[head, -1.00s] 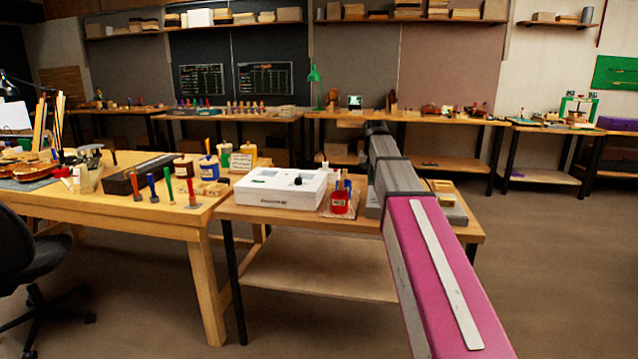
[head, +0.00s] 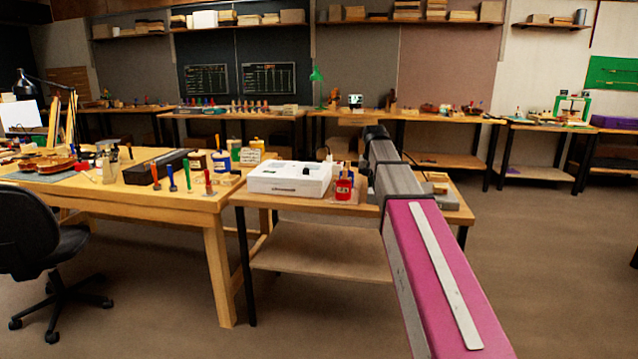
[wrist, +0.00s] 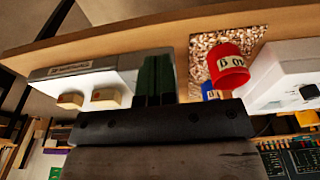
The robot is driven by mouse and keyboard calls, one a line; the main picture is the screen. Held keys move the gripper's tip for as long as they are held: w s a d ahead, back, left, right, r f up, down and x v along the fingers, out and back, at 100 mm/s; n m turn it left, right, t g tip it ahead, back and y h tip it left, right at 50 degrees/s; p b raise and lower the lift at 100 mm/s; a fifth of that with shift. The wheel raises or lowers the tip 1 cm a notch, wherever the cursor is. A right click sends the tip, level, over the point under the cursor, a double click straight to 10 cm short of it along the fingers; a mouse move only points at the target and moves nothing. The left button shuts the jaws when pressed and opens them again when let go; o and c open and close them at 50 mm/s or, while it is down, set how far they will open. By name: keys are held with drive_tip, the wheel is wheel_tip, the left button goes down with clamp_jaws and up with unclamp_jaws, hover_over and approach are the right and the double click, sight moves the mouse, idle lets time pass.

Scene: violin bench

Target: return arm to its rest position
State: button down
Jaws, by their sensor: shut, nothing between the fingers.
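My arm (head: 435,255), with a pink link and grey joints, stretches forward over the small side table (head: 320,265) in the head view. Its far end hides my gripper there. In the wrist view my gripper (wrist: 156,60) shows as two dark green fingers side by side, shut with nothing between them. They are over the side table near a grey-and-white block (wrist: 80,80) with two pale wooden pieces. I cannot tell whether the fingers touch it.
A white box device (head: 290,178) and a red jar (head: 344,189) stand on the side table. The wooden workbench (head: 130,195) with tools and a violin (head: 48,163) is at the left. A black chair (head: 40,235) stands before it.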

drive_tip(key=s+f+n, duration=0.1)
drive_tip(key=s+f, duration=1.2)
drive_tip(key=f, duration=0.4)
drive_tip(key=s+f+n+g, duration=0.1)
drive_tip(key=s+f, duration=1.3)
drive_tip(key=f, duration=0.4)
drive_tip(key=shift+s+f+g, duration=0.15)
drive_tip(key=shift+s+g, duration=0.15)
